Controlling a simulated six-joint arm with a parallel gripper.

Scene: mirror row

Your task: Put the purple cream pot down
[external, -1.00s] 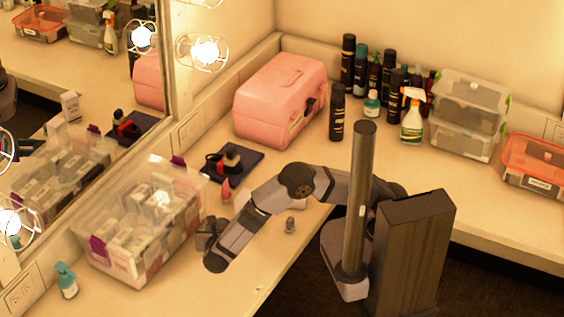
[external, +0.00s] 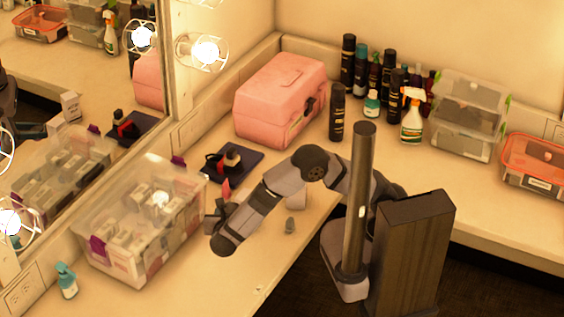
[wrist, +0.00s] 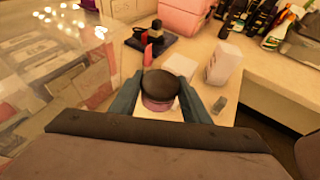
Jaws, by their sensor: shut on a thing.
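The purple cream pot (wrist: 160,98) has a dark lid and a purple body. In the wrist view it sits between the two fingers of my gripper (wrist: 155,98), which is shut on it. The pot looks roughly upright. In the external view my gripper (external: 216,216) is over the counter, just right of the clear bin, and the pot cannot be made out there. I cannot tell whether the pot's base touches the counter. A pale patch shows around the pot between the fingers, and I cannot tell what it is.
The clear bin (external: 140,235) of boxes stands close on the left. A pink bottle (external: 226,188), a dark tray (external: 246,166), a white box (wrist: 224,63) and a small grey item (external: 290,226) are nearby. A pink case (external: 280,95) is farther back.

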